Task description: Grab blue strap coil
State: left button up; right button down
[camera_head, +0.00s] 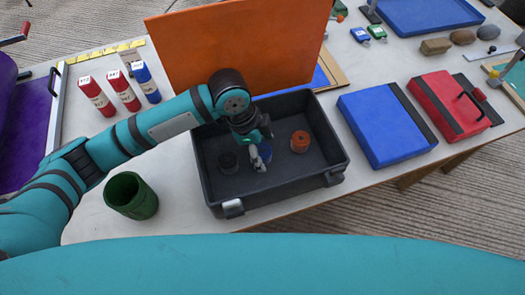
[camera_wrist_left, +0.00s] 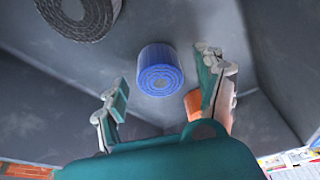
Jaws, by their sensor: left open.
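The blue strap coil (camera_head: 263,153) stands on the floor of a dark grey crate (camera_head: 335,140), partly hidden behind my left gripper in the head view. In the left wrist view the blue coil (camera_wrist_left: 160,72) shows its spiral end between and beyond the fingers. My left gripper (camera_head: 258,160) reaches down into the crate and is open, with nothing between its fingertips (camera_wrist_left: 165,95). A black coil (camera_head: 228,162) lies left of the blue coil, and an orange coil (camera_head: 300,141) lies to the right. My right gripper does not show.
A green cup (camera_head: 131,196) stands left of the crate. An orange panel (camera_head: 235,45) rises behind it. A blue case (camera_head: 386,124) and a red case (camera_head: 450,105) lie to the right.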

pick_arm(q)
jog(key=shift+d+f, duration=0.15)
jog(key=shift+f, duration=0.35)
jog(key=c, duration=1.3)
jog(key=shift+r, duration=0.2)
